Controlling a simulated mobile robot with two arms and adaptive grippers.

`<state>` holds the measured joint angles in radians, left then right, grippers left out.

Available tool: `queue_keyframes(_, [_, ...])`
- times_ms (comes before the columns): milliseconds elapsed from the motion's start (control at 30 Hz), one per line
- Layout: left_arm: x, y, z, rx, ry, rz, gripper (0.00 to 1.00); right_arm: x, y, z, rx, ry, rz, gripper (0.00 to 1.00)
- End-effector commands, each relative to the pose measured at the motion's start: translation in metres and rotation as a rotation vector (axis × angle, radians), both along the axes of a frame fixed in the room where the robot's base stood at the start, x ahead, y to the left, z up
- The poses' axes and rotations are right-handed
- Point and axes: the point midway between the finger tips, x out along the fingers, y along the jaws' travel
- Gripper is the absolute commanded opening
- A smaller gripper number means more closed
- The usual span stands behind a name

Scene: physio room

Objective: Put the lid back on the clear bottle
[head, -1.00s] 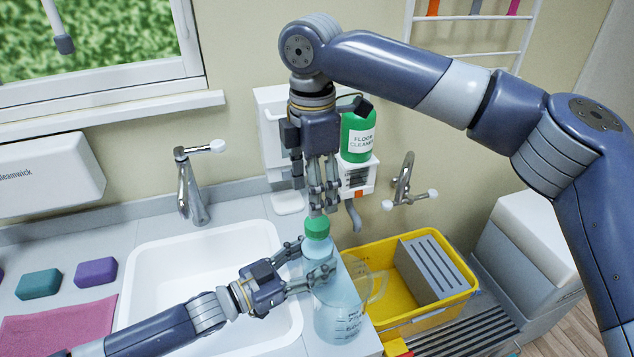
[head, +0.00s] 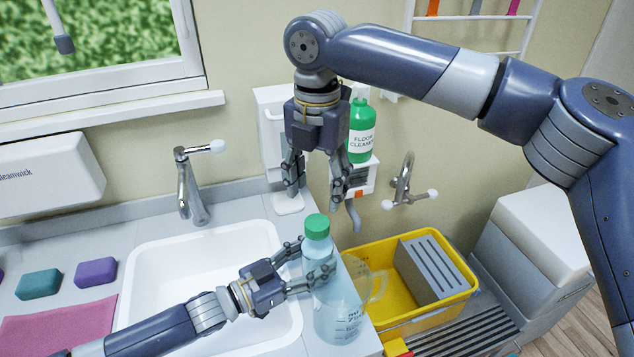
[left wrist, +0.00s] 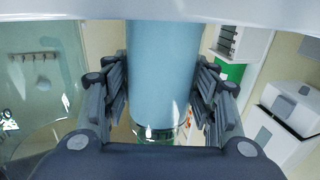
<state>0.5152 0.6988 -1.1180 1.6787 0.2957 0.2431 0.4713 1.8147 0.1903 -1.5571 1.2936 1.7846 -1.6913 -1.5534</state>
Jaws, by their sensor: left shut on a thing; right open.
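The clear bottle (head: 322,257), with bluish contents, stands upright at the counter's front right, beside the sink. The green lid (head: 317,226) sits on its mouth; I cannot tell whether it is screwed tight. My left gripper (head: 318,264) is shut around the bottle's upper body. In the left wrist view the bottle (left wrist: 163,70) fills the space between the fingers of my left gripper (left wrist: 163,100). My right gripper (head: 316,190) is open and empty, pointing down just above the lid, with its fingers spread apart.
A clear measuring jug (head: 340,318) stands close by the bottle, partly hidden. The white sink (head: 150,270) is to the left. A yellow bucket (head: 400,325) is to the right. A green floor cleaner bottle (head: 361,135) stands on a wall shelf behind my right gripper.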

Motion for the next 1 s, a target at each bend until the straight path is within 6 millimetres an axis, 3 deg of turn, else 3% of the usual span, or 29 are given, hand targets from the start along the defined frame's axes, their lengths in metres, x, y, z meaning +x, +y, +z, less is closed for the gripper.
queue_keyframes(500, [0.0,0.0,0.001,0.0,-0.001,0.0,0.0,0.0,0.0,-0.068,-0.002,0.002,-0.001,0.55])
queue_keyframes(933, [0.0,0.0,0.001,0.0,-0.001,0.0,0.0,0.0,0.0,-0.079,0.0,0.001,-0.001,0.55])
queue_keyframes(967, [0.0,0.0,0.001,0.0,-0.001,0.0,0.0,0.0,0.0,-0.079,0.0,0.001,-0.001,0.53])
queue_keyframes(1000, [0.0,0.0,0.001,0.0,-0.001,0.0,0.0,0.0,0.0,-0.079,0.0,0.001,-0.001,0.43])
